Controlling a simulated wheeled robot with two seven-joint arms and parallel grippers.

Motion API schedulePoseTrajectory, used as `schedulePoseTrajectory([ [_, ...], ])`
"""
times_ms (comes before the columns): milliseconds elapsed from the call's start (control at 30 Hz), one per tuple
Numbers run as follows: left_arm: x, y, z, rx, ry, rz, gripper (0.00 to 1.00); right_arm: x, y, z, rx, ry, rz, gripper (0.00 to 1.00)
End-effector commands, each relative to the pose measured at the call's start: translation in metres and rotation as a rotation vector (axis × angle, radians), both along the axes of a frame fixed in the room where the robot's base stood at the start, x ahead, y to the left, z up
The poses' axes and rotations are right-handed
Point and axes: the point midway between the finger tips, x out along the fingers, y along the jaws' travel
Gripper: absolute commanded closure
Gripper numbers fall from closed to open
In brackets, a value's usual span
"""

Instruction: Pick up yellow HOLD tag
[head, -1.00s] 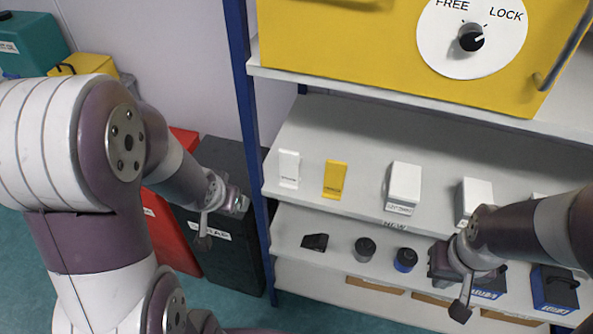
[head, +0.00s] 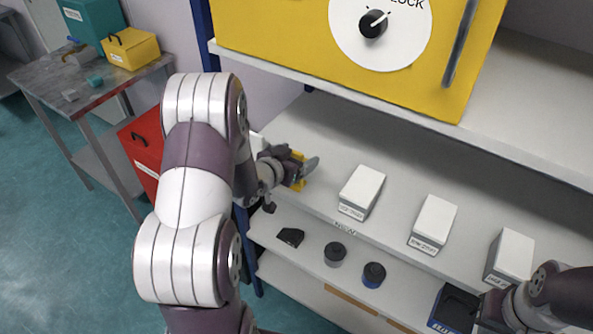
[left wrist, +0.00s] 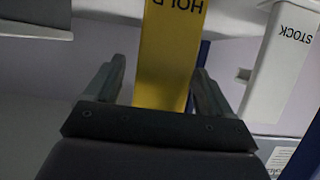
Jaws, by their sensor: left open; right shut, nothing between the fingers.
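The yellow HOLD tag (left wrist: 168,60) stands between the two open fingers of my left gripper (left wrist: 160,85) in the left wrist view, with a gap visible on each side. In the head view the tag (head: 298,180) is mostly hidden by my left gripper (head: 300,168), which is at the left end of the middle shelf. My right gripper (head: 490,315) is low at the right edge in the head view; its fingers are hard to make out there.
A white STOCK tag (left wrist: 282,60) stands beside the yellow tag. Several white boxes (head: 362,190) stand to the right on the shelf. Black items (head: 335,254) sit on the shelf below. The yellow cabinet (head: 290,45) is above. A blue post (head: 201,30) rises at the left.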

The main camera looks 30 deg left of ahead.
Motion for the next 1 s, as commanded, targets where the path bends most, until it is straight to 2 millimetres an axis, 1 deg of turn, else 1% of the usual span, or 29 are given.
schedulePoseTrajectory([
  [100,0.007,-0.001,-0.004,0.000,0.001,0.001,0.17,0.000,0.000,0.001,0.000,0.001,0.000,1.00],
  [267,0.007,0.000,-0.004,0.000,0.000,0.001,0.17,0.000,0.000,0.000,0.000,0.001,0.000,1.00],
  [367,0.007,0.000,-0.004,0.000,0.001,0.001,0.46,0.000,0.000,0.000,0.000,0.001,0.000,1.00],
  [400,0.007,0.000,-0.004,0.000,0.001,0.001,0.59,0.000,0.000,0.000,0.000,0.001,0.000,1.00],
  [500,0.007,0.000,-0.004,0.000,0.001,0.001,0.90,0.000,0.000,0.000,0.000,0.001,0.000,1.00],
  [767,0.007,0.000,-0.002,0.000,0.000,0.001,0.90,0.000,0.000,0.000,0.000,0.001,0.000,1.00],
  [867,0.007,0.000,0.006,0.000,-0.003,0.001,0.90,0.000,0.000,-0.001,0.000,0.001,0.000,1.00],
  [967,0.007,0.000,0.019,0.002,-0.004,0.001,0.90,0.000,0.000,-0.003,0.000,0.001,0.000,1.00],
  [1000,0.007,0.000,0.027,0.003,-0.005,0.001,0.90,0.000,0.000,-0.003,0.000,0.001,0.000,1.00],
])
